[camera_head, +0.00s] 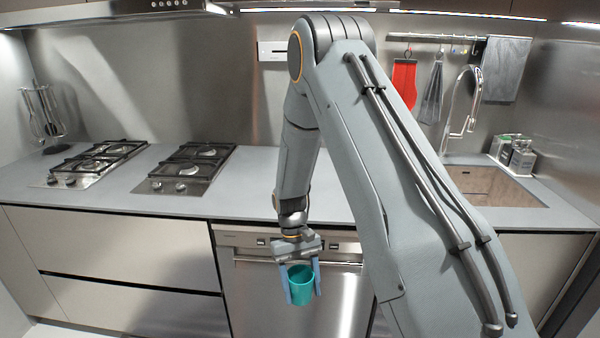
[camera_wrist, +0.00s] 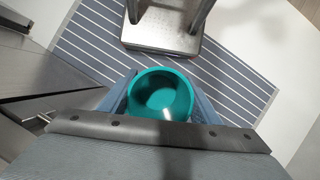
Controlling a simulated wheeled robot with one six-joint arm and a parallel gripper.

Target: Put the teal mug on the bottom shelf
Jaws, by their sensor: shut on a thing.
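The teal mug (camera_head: 300,284) is held between the two fingers of my gripper (camera_head: 301,286), in front of the dishwasher in the head view. It looks about upright, and its open top faces up. In the wrist view the mug (camera_wrist: 160,95) is seen from above and looks empty, with a finger of my gripper (camera_wrist: 160,100) on each side. Below it lies a striped runner on the floor. I cannot make out any bottom shelf in either view.
The dishwasher (camera_head: 255,290) and drawers (camera_head: 130,245) stand below the worktop (camera_head: 260,192). Gas hobs (camera_head: 190,165) are at left, a sink (camera_head: 490,185) at right. In the wrist view a metal base (camera_wrist: 160,33) stands on the striped runner (camera_wrist: 225,75).

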